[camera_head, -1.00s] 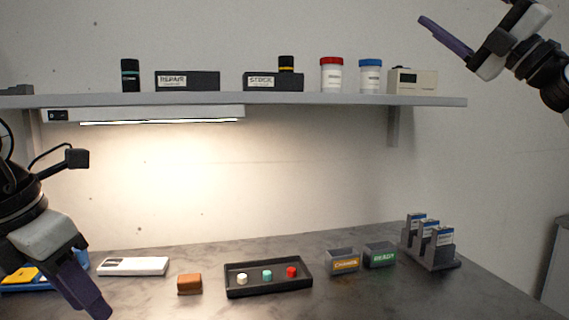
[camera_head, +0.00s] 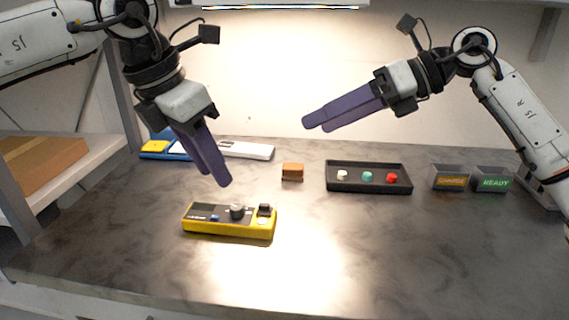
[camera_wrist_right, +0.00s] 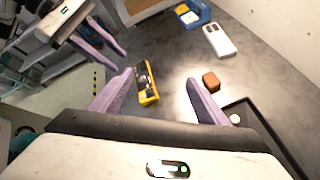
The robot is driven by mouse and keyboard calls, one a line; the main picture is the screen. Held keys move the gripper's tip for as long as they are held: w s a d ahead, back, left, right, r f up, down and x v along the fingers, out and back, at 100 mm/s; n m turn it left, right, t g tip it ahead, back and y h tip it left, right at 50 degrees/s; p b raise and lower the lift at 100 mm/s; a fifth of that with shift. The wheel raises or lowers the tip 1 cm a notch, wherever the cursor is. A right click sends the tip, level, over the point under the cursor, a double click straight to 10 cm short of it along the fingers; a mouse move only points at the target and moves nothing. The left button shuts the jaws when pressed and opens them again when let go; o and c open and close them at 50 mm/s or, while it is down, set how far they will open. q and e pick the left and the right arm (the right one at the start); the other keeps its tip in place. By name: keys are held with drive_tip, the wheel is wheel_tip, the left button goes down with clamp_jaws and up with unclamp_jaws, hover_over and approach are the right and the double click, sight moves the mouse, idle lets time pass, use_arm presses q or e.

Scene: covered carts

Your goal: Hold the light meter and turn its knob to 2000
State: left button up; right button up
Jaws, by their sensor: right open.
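The light meter (camera_head: 230,228) is a yellow device with a dark face, lying flat on the table at the front. A grey knob (camera_head: 237,211) stands up from its face; its setting is too small to read. My right gripper (camera_head: 314,125) is open and empty, higher up and to the right of the meter.
Behind the meter lie a white device (camera_head: 248,151), a brown block (camera_head: 292,172) and a black tray (camera_head: 368,187) with coloured knobs. Two grey bins (camera_head: 450,178) stand at the right. A shelf with a cardboard box (camera_head: 40,165) is at the left. The table's front right is clear.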

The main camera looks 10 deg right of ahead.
sight(262, 214)
drive_tip(key=s+a+f+n+g+h, duration=0.1)
drive_tip(key=a+f+n+h, duration=0.1)
drive_tip(key=a+f, duration=0.2)
drive_tip(key=a+f+n+g+h, duration=0.1)
drive_tip(key=a+f+n+h, duration=0.1)
drive_tip(key=a+f, duration=0.2)
drive_tip(key=s+a+f+n+g+h, duration=0.1)
drive_tip(key=a+f+n+h, duration=0.1)
drive_tip(key=a+f, duration=0.3)
drive_tip(key=shift+s+f+n, duration=0.2)
drive_tip(key=shift+f, duration=0.65)
drive_tip(key=shift+s+f+n, duration=0.15)
drive_tip(key=shift+f+n, duration=0.05)
drive_tip(key=shift+f, duration=0.65)
